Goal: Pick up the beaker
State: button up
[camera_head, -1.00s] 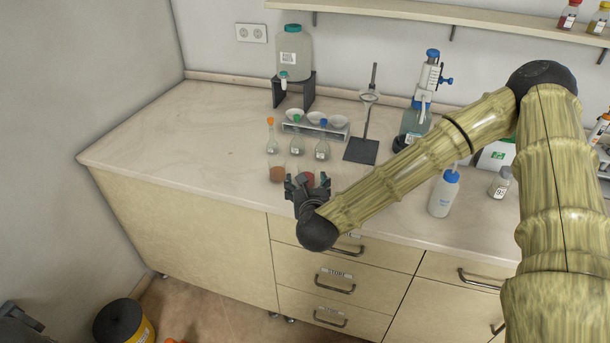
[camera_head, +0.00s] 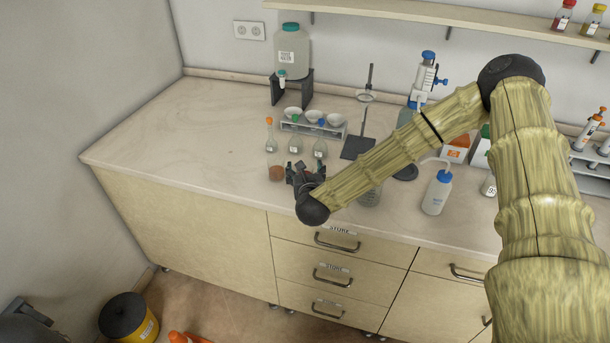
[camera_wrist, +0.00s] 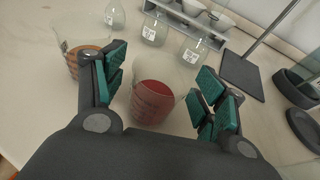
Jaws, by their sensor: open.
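A clear beaker with dark red contents (camera_wrist: 152,98) stands upright on the counter, between the spread fingers of my gripper (camera_wrist: 162,82) in the wrist view. I cannot tell whether either finger touches it. In the head view my gripper (camera_head: 304,175) hides this beaker. A second beaker with orange-brown contents (camera_head: 276,172) stands just left of my gripper; in the wrist view it (camera_wrist: 78,50) is partly behind the left finger. My gripper is open and holds nothing. Another clear glass vessel (camera_head: 370,196) stands to the right, partly behind my arm.
Several flasks (camera_head: 295,146) stand behind the beakers, before a rack with white bowls (camera_head: 334,129). A stand with a dark base (camera_head: 358,148) is behind my arm. A wash bottle (camera_head: 437,192) stands to the right. The counter's left part (camera_head: 180,140) is clear.

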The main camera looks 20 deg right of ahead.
jog(key=shift+f, duration=0.1)
jog(key=c, duration=1.2)
jog(key=shift+r+b, duration=1.6)
jog(key=shift+r, duration=3.45)
